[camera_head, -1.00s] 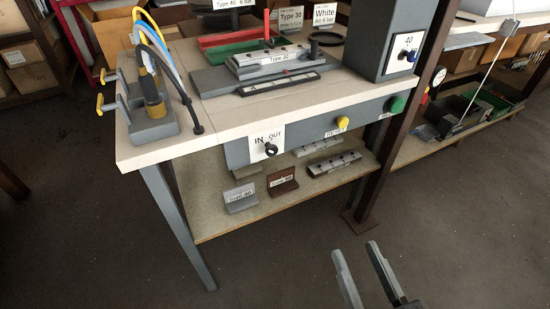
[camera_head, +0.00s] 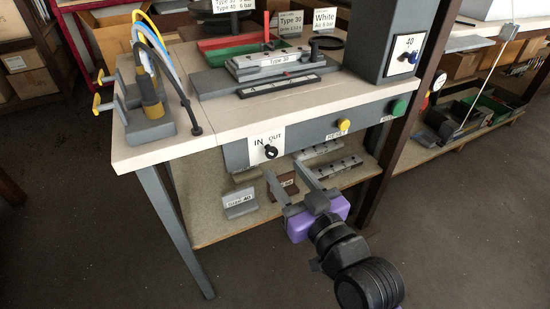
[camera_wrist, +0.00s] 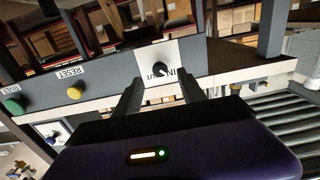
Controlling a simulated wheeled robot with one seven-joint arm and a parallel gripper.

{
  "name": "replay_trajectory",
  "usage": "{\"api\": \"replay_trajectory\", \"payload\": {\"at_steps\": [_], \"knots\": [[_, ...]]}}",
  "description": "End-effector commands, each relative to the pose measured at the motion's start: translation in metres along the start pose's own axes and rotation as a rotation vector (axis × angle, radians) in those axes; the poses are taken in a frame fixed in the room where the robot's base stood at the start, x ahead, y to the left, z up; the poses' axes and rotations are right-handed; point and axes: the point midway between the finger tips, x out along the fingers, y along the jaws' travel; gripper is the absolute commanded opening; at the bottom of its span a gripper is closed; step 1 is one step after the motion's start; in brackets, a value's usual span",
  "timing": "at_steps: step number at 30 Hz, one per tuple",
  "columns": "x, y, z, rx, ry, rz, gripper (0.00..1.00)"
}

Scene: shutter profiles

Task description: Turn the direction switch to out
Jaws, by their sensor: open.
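The direction switch (camera_head: 270,152) is a small black knob on a white plate (camera_head: 257,148) marked IN and OUT, on the grey front panel of the bench. Its pointing direction is too small to tell. My gripper (camera_head: 284,170) is open and empty, in front of the panel and a little below and to the right of the switch in the head view. In the wrist view the switch (camera_wrist: 158,68) shows between the two open fingers (camera_wrist: 160,82), apart from them. That view is turned over, and the plate's lettering is partly hidden by the knob and fingers.
A yellow RESET button (camera_head: 344,125) and a green START button (camera_head: 399,107) sit further right on the panel. The white bench top (camera_head: 215,137) overhangs it. A lower shelf (camera_head: 215,220) holds several labelled profile pieces. Open floor lies in front.

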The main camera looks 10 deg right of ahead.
Motion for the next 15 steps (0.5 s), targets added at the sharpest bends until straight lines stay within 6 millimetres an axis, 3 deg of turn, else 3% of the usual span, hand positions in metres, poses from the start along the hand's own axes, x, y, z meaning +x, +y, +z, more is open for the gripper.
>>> {"api": "replay_trajectory", "payload": {"at_steps": [9, 15], "knots": [[0.046, 0.001, 0.001, 0.001, 0.003, 0.001, 0.48], [0.059, 0.001, 0.000, 0.001, 0.002, 0.001, 0.48]]}}
